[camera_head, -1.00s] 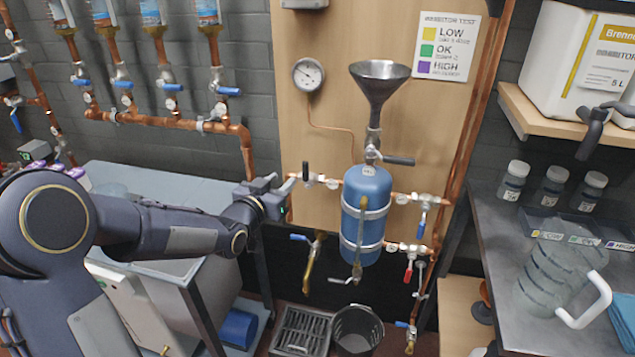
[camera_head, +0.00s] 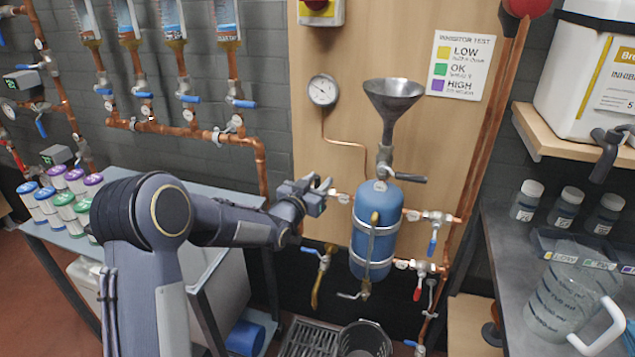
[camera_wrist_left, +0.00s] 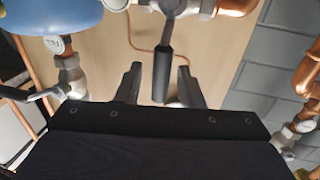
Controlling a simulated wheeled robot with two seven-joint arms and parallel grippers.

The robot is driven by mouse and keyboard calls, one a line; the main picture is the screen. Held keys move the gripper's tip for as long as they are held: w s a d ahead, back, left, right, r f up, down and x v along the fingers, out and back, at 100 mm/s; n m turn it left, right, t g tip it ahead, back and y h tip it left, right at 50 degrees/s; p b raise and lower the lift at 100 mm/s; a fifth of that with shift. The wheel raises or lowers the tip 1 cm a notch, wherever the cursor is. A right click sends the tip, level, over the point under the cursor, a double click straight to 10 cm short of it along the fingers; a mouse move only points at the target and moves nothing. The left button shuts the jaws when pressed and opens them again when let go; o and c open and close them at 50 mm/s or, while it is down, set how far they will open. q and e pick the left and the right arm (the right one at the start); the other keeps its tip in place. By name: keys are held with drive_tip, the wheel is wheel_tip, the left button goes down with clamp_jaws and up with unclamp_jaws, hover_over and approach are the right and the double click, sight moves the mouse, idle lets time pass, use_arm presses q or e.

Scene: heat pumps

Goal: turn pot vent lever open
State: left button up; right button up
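The blue pot (camera_head: 376,228) hangs on the wooden board with a steel funnel (camera_head: 393,100) above it. A black lever (camera_wrist_left: 161,75) on a valve in the pipe left of the pot stands between my left gripper's fingers in the left wrist view. My left gripper (camera_head: 325,187) hides this lever in the head view. Its two fingers (camera_wrist_left: 159,67) are apart, one on each side of the lever, with visible gaps. The pot also shows in the left wrist view (camera_wrist_left: 52,16). My right gripper is out of view.
A dark-handled valve (camera_head: 410,178) sits under the funnel. Blue-handled (camera_head: 433,243) and red-handled (camera_head: 417,292) valves are right of the pot. A gauge (camera_head: 322,90) is above the gripper. A bucket (camera_head: 366,340) stands below. A jug (camera_head: 570,297) is on the right bench.

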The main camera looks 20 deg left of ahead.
use_arm(q)
clamp_jaws()
